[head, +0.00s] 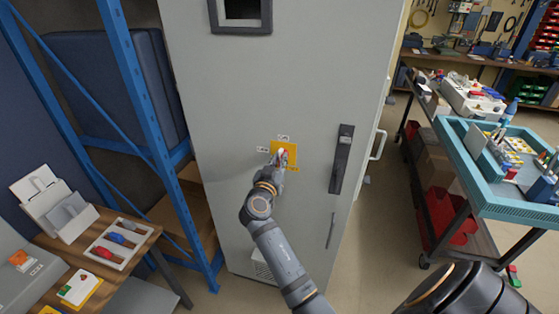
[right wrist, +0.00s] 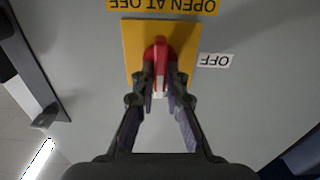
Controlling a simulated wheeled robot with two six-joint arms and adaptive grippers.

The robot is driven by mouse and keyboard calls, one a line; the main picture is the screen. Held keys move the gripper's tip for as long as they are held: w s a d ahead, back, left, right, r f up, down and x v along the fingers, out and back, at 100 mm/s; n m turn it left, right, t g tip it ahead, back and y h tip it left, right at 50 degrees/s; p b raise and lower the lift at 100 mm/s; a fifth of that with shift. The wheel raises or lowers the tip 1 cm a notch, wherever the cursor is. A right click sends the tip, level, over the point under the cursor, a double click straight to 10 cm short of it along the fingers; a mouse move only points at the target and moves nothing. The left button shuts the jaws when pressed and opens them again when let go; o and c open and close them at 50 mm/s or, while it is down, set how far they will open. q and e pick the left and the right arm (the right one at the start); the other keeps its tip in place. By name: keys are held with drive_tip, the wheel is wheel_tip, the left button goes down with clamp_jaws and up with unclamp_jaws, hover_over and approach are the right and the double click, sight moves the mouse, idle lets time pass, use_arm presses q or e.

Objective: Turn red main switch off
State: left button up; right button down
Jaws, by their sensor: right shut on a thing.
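The red main switch (right wrist: 160,48) sits on a yellow plate (head: 289,148) on the front of the tall grey cabinet. In the right wrist view the plate (right wrist: 134,42) is behind the switch handle. My right gripper (head: 281,158) is at the switch in the head view. In the right wrist view my right gripper (right wrist: 160,85) is shut on the red handle, one finger on each side. The handle lies in line with the fingers. An "OFF" label (right wrist: 214,60) appears upside down beside the plate. The fingers hide part of the handle. My left gripper is not in view.
The grey cabinet (head: 225,80) has a dark door handle (head: 342,158) right of the switch. A blue rack (head: 130,90) and a wooden table (head: 130,245) stand at the left. A cart with a teal tray (head: 470,195) stands at the right. Floor shows between cabinet and cart.

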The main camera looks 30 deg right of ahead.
drive_tip(key=n+b, duration=0.1)
drive_tip(key=n, duration=0.2)
drive_tip(key=shift+b, duration=0.3)
drive_tip(key=shift+w+a+n, duration=0.1)
drive_tip(key=shift+n, duration=0.8)
drive_tip(key=n, duration=0.2)
drive_tip(key=shift+n, duration=0.4)
drive_tip(key=n, duration=0.3)
drive_tip(key=n+p, duration=0.1)
drive_tip(key=n, duration=0.2)
drive_tip(key=n+p, duration=0.1)
drive_tip(key=n, duration=0.3)
drive_tip(key=shift+w+a+f, duration=0.1)
drive_tip(key=shift+f, duration=0.15)
drive_tip(key=c, duration=1.4)
unclamp_jaws()
